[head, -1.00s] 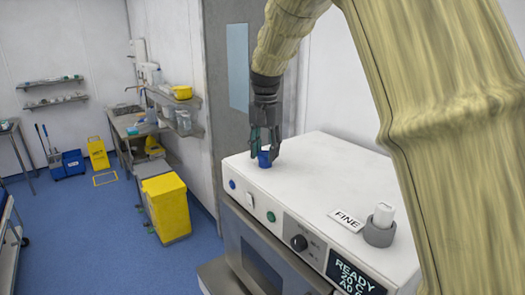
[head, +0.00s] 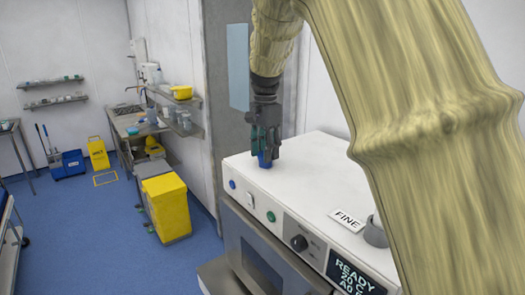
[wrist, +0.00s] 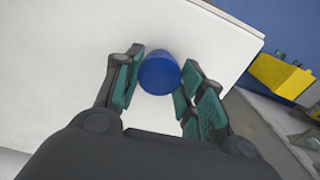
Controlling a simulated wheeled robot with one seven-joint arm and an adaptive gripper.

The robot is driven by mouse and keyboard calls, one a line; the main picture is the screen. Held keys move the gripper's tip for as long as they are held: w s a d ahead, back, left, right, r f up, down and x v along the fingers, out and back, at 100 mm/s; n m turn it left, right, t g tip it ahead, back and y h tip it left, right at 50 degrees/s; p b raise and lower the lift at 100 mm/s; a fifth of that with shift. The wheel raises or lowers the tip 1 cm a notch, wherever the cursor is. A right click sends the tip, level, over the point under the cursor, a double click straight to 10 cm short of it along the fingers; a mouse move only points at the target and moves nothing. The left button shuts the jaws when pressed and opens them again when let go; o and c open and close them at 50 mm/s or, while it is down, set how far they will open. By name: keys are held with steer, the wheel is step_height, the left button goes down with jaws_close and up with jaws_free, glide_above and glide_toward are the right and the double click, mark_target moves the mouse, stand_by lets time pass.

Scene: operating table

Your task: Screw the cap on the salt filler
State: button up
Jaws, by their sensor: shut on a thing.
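The blue cap (head: 265,161) is at the far left of the white machine top. It shows as a round blue piece in the wrist view (wrist: 158,76). My gripper (head: 265,150) points down over it, with a finger pad on either side, and is shut on it. The cap appears to be at the machine's surface; I cannot tell whether it is lifted. The grey ring-shaped holder (head: 375,232) near the right of the top is partly behind my arm. The white salt filler is hidden there behind my arm.
The white machine top (head: 305,180) is clear between the cap and the holder. A FINE label (head: 347,218) lies beside the holder. The machine's front has buttons, a knob (head: 299,243) and a display (head: 358,277). A yellow bin (head: 167,208) stands on the floor at left.

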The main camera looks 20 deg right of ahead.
steer(key=o, duration=1)
steer(key=n, duration=0.7)
steer(key=shift+s, duration=0.1)
steer(key=n, duration=0.6)
steer(key=shift+d+n, duration=0.1)
steer(key=shift+n, duration=0.3)
